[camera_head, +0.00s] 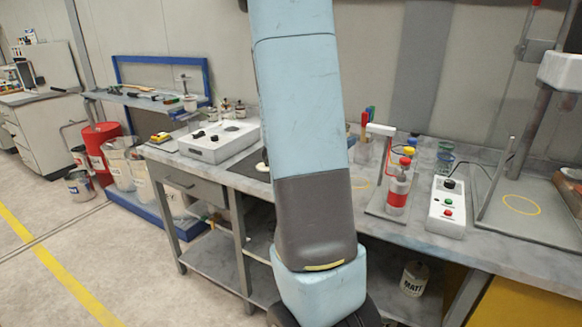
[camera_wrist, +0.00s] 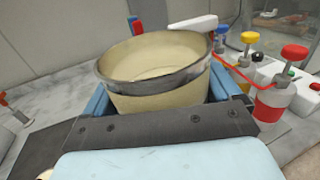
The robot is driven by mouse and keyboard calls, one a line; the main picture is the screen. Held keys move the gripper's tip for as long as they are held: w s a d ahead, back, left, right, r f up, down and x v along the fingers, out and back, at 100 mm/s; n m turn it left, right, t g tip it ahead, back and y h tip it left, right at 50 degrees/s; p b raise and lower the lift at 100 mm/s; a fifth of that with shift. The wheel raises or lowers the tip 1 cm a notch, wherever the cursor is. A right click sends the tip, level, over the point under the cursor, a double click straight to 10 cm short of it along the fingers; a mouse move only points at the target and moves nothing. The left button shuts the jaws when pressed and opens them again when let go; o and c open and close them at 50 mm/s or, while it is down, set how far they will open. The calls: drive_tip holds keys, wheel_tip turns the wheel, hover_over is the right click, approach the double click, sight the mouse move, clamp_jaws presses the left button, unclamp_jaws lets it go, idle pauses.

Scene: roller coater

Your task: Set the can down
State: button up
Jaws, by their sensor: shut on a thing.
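The can (camera_wrist: 155,60) is a cream, open-topped can with a dark metal rim, close up in the wrist view. My gripper (camera_wrist: 160,92) is shut on it, with a blue finger on each side. The can's bottom is hidden behind my gripper, so I cannot tell whether it touches the bench. In the head view my arm hides the can and my gripper. The grey workbench (camera_head: 400,222) runs behind my arm.
A white control box (camera_head: 447,207) and a stand with a yellow ring (camera_head: 521,204) are farther right. A white device (camera_head: 218,142) is left.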

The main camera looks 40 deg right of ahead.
drive_tip(key=shift+w, duration=0.15)
drive_tip(key=shift+w+d+f, duration=0.4)
drive_tip(key=shift+w+f, duration=1.75)
drive_tip(key=shift+w, duration=0.1)
drive_tip(key=shift+w+d+f, duration=0.35)
drive_tip(key=shift+w+f, duration=1.85)
drive_tip(key=shift+w+d+f, duration=0.4)
drive_tip(key=shift+w+f, duration=1.75)
drive_tip(key=shift+w, duration=0.1)
drive_tip(key=o, duration=1.1)
